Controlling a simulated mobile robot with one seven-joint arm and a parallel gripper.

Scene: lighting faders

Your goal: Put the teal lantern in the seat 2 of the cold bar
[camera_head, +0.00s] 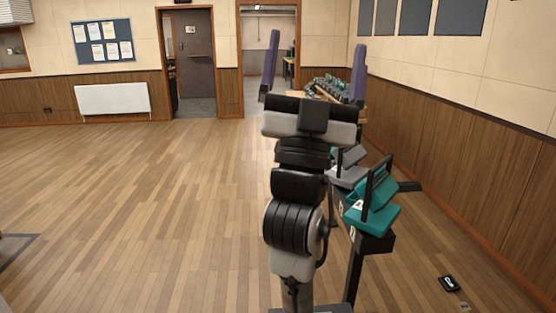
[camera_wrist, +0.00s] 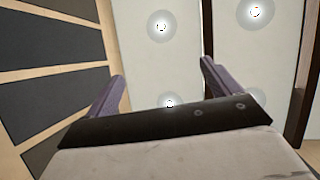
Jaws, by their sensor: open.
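My gripper (camera_head: 317,40) is raised and open, its two purple fingers pointing up and apart with nothing between them. In the wrist view my gripper (camera_wrist: 162,70) faces the ceiling. A teal piece (camera_head: 372,218) with a black upright frame sits on a black stand to the right of my arm. A similar grey piece (camera_head: 348,176) is just behind it, partly hidden by my arm. I cannot tell whether the teal piece is the lantern or part of the cold bar. The seat numbers are too small to read surely.
A table (camera_head: 350,117) with several small teal and grey things stands farther back, partly behind my gripper. A small dark object (camera_head: 449,284) lies on the floor at right. A wood-panelled wall (camera_head: 460,168) bounds the right side.

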